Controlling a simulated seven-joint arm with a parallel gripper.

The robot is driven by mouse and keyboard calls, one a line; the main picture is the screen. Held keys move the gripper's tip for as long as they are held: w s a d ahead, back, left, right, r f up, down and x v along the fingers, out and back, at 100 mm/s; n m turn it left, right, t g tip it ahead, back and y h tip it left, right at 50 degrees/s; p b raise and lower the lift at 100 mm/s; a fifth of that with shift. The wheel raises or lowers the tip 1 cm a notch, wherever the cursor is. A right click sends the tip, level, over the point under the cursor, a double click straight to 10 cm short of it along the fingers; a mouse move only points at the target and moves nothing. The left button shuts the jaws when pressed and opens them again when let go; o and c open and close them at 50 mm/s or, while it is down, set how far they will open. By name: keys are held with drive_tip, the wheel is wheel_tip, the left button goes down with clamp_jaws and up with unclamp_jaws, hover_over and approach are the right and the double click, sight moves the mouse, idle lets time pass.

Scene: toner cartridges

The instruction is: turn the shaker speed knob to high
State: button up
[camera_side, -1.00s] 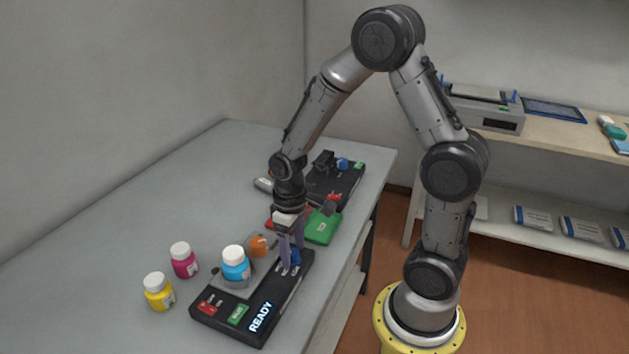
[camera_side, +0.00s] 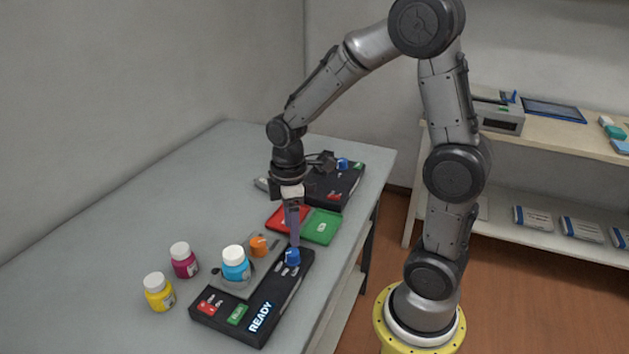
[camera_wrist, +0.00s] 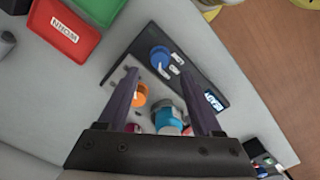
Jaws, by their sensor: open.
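The shaker (camera_side: 285,300) is a black box on the grey table, with a lit READY display (camera_side: 260,317). Its blue speed knob (camera_side: 292,256) is at the far right end, with small white labels beside it; I cannot read them or tell the setting. The knob also shows in the wrist view (camera_wrist: 160,57). My gripper (camera_side: 294,238) is open and empty, pointing down just above the knob. In the wrist view its two fingers (camera_wrist: 160,76) are apart, with the knob beyond and between them. A blue bottle with a white cap (camera_side: 235,264) stands on the shaker's grey platform.
An orange knob (camera_side: 258,246) is beside the bottle. Magenta (camera_side: 183,261) and yellow (camera_side: 158,292) bottles stand left of the shaker. Red (camera_side: 284,218) and green (camera_side: 321,227) trays lie behind it. A second black device (camera_side: 338,187) is farther back.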

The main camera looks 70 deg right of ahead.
sight(293, 252)
wheel_tip(293, 252, up, 12)
drive_tip(key=s+a+t, duration=0.2)
drive_tip(key=s, duration=0.1)
drive_tip(key=s+a+m+t, duration=0.3)
drive_tip(key=s+m+t, duration=0.1)
drive_tip(key=s+m, duration=0.5)
drive_tip(key=w+r+n, duration=0.2)
drive_tip(key=w+r, duration=0.2)
drive_tip(key=shift+a+r, duration=0.3)
drive_tip(key=shift+a, duration=0.15)
drive_tip(key=shift+w, duration=0.1)
drive_tip(key=s+f, duration=0.3)
drive_tip(key=s, duration=0.2)
drive_tip(key=shift+d+f+m, duration=0.3)
drive_tip(key=shift+f+m, duration=0.05)
drive_tip(key=shift+m, duration=0.05)
